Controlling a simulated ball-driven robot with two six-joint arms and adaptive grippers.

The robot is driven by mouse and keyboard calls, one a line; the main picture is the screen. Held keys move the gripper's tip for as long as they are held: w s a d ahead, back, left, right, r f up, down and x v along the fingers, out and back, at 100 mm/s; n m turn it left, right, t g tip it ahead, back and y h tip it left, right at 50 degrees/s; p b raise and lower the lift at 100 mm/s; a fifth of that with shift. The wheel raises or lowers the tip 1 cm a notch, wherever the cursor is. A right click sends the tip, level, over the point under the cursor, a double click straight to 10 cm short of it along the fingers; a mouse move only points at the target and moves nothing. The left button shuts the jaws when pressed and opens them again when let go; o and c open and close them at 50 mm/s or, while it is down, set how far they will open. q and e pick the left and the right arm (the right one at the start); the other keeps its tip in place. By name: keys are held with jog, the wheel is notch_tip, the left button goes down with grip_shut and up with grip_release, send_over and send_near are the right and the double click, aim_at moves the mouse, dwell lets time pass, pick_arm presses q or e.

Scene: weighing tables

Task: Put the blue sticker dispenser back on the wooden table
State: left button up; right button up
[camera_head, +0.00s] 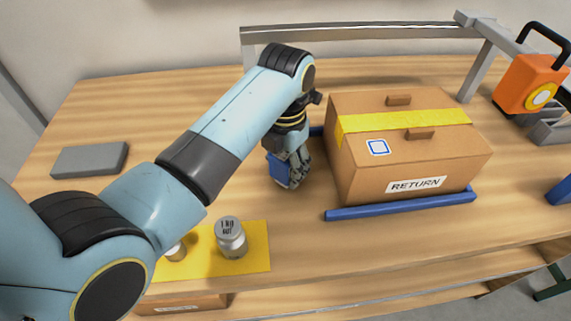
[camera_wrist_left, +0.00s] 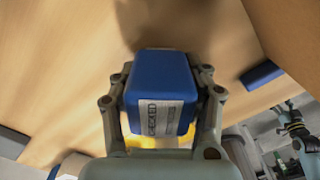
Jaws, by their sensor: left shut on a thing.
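The blue sticker dispenser (camera_head: 280,171) is a small blue block. It is in my left gripper (camera_head: 291,173), low over the wooden table (camera_head: 300,255), just left of the cardboard box. In the left wrist view the dispenser (camera_wrist_left: 163,72) sits between both fingers of the gripper (camera_wrist_left: 162,95), with a white printed label facing the camera. My left gripper is shut on it. I cannot tell whether its underside touches the table. A jointed shape at the right edge of the left wrist view may be part of my right arm; no right jaws can be made out.
A cardboard box (camera_head: 372,175) marked RETURN stands close right of the gripper, between blue rails (camera_head: 400,206). A yellow mat (camera_head: 258,238) holds a metal weight (camera_head: 231,238) and a smaller one. A grey block (camera_head: 90,160) lies left. The back-left table is clear.

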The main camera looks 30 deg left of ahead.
pick_arm(q)
jog(key=o, duration=1.1)
jog(key=shift+r, duration=0.1)
notch_tip(320, 180, up, 12)
jog(key=shift+f, duration=0.15)
